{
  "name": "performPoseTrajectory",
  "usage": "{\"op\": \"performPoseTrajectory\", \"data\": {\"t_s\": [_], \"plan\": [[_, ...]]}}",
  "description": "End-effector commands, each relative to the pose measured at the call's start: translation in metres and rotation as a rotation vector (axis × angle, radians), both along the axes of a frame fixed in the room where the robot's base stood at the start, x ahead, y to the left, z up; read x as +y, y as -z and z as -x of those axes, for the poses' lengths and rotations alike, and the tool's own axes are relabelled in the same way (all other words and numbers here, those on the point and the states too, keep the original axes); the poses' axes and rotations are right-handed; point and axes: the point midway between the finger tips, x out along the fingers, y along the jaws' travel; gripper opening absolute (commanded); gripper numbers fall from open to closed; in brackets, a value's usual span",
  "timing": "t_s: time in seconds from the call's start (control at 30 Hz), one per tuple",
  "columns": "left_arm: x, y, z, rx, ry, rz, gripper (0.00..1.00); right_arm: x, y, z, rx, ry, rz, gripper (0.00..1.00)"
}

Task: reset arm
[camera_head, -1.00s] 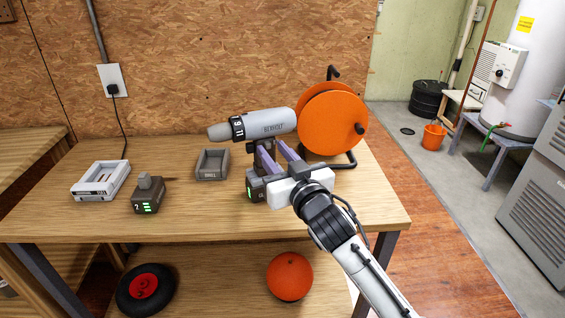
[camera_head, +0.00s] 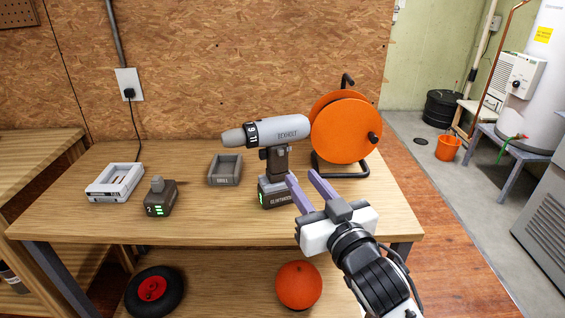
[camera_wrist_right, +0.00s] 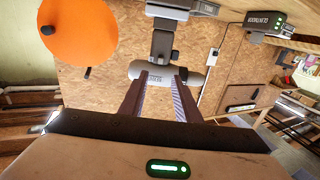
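My right gripper (camera_head: 302,184) is open and empty, its two purple-grey fingers apart, just in front and to the right of the drill's base. The grey drill (camera_head: 277,131) stands upright on its battery base on the workbench (camera_head: 215,222), its nose to the left. In the right wrist view the drill (camera_wrist_right: 162,42) shows beyond the open fingers (camera_wrist_right: 160,95), with a clear gap. My left gripper is not in view.
An orange cable reel (camera_head: 345,130) stands behind the gripper. A grey tray (camera_head: 225,170), a battery (camera_head: 160,198) and a white charger (camera_head: 115,182) lie to the left. An orange ball (camera_head: 298,284) and a wheel (camera_head: 153,290) rest on the lower shelf.

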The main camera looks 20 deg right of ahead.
Motion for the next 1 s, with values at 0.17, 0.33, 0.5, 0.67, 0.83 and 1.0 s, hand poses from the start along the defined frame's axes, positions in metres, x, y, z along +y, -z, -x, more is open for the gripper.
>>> {"op": "performPoseTrajectory", "data": {"t_s": [0.17,0.33,0.5,0.67,0.83,1.0], "plan": [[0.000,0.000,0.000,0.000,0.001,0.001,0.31,0.001,0.016,0.003,0.030,-0.005,0.004,0.30],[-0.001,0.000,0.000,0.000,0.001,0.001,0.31,0.008,0.101,0.029,0.197,-0.036,0.023,0.30],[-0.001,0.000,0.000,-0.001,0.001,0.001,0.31,0.019,0.216,0.093,0.430,-0.087,0.040,0.30],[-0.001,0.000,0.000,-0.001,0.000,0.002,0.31,0.028,0.299,0.169,0.621,-0.132,0.043,0.30],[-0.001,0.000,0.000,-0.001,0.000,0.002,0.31,0.033,0.347,0.229,0.746,-0.162,0.042,0.30],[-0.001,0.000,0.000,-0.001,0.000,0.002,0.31,0.035,0.362,0.252,0.789,-0.173,0.041,0.30]]}}
